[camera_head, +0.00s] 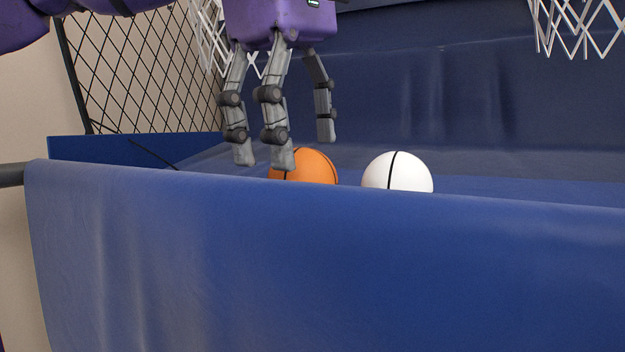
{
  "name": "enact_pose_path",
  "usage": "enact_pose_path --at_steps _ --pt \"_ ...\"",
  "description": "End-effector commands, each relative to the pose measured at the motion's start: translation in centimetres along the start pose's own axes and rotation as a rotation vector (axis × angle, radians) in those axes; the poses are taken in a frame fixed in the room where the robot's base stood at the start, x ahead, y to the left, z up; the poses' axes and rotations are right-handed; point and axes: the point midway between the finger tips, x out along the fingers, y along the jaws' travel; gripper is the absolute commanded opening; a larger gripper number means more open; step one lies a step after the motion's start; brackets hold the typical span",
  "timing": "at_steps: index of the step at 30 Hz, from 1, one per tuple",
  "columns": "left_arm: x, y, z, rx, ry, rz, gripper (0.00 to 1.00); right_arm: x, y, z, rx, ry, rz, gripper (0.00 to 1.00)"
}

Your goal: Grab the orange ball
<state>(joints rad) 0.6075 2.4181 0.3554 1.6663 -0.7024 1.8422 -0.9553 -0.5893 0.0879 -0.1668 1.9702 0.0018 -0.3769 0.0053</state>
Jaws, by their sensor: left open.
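An orange ball (315,169) with a black line lies behind the blue front panel, in the middle of the head view. Its lower part is hidden by the panel's top edge, and its upper left is partly covered by my fingertips. My left gripper (280,154) has a purple body and grey jointed fingers pointing down. It is open and hangs over and in front of the orange ball's left side. I cannot tell whether a finger touches the ball. My right gripper is not in view.
A white ball (398,172) with a black line lies just right of the orange one. The blue padded front panel (320,265) spans the foreground. White hoop nets (572,25) hang at the top. Black netting (140,70) closes the left side.

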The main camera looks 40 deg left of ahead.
Motion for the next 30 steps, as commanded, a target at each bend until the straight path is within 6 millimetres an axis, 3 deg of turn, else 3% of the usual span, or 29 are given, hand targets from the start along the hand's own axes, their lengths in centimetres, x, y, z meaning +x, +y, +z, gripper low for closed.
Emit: enact_pose_path --at_steps 12,20,30 --pt "5.0 -0.8 0.6 0.001 -0.001 0.002 0.78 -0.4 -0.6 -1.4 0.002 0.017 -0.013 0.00" --pt "5.5 -0.7 0.6 0.000 -0.001 0.001 0.78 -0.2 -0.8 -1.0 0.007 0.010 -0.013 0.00" --pt "5.5 -0.7 0.6 0.000 -0.001 0.001 0.36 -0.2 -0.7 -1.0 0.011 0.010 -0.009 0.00"
